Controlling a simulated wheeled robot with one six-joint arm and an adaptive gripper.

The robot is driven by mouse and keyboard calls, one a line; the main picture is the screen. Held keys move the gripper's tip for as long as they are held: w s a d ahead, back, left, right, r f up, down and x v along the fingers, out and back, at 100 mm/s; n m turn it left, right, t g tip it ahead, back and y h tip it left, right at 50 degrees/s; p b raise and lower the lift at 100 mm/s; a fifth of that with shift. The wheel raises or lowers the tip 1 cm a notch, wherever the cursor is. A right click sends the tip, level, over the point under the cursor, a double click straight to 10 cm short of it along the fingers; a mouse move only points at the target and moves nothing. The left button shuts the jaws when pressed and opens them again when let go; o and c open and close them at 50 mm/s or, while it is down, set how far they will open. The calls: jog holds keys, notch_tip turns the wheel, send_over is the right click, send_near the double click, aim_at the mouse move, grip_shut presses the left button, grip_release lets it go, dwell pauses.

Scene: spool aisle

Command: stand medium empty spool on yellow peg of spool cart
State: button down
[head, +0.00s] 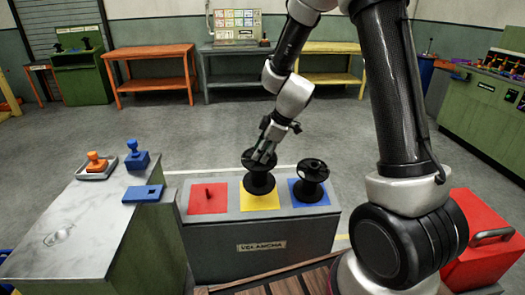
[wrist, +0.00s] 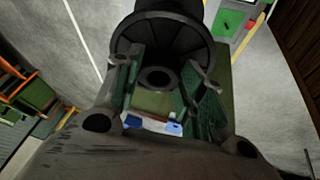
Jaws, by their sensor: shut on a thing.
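A black empty spool (head: 258,184) is upright over the yellow square (head: 268,203) of the spool cart (head: 262,250). My gripper (head: 263,153) is shut on this spool from above, at its upper flange. In the wrist view the black flange (wrist: 135,38) shows beyond my gripper's fingers (wrist: 160,95). The yellow peg is hidden by the spool, and I cannot tell whether the spool rests on the square or is a little above it. A second black spool (head: 311,184) stands on the blue square (head: 309,202). The red square (head: 220,202) carries a bare red peg (head: 209,192).
A pale-topped counter (head: 90,215) at left holds an orange stamp-like item (head: 96,161), a blue one (head: 137,157) and a flat blue block (head: 141,193). A red box (head: 485,240) is at right. The floor behind the cart is clear, up to the orange bench (head: 150,52).

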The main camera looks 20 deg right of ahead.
aim_at(262, 165)
jog(key=shift+w+d+f, duration=0.1)
jog(key=shift+w+f, duration=0.1)
jog(key=shift+f, duration=0.95)
jog(key=shift+w+a+f, duration=0.1)
jog(key=shift+w+f, duration=0.15)
jog(key=shift+f, duration=0.95)
jog(key=shift+w+d+f, duration=0.1)
jog(key=shift+w+f, duration=0.1)
jog(key=shift+f, duration=0.95)
jog(key=c, duration=0.8)
grip_release()
jog(key=v, duration=1.2)
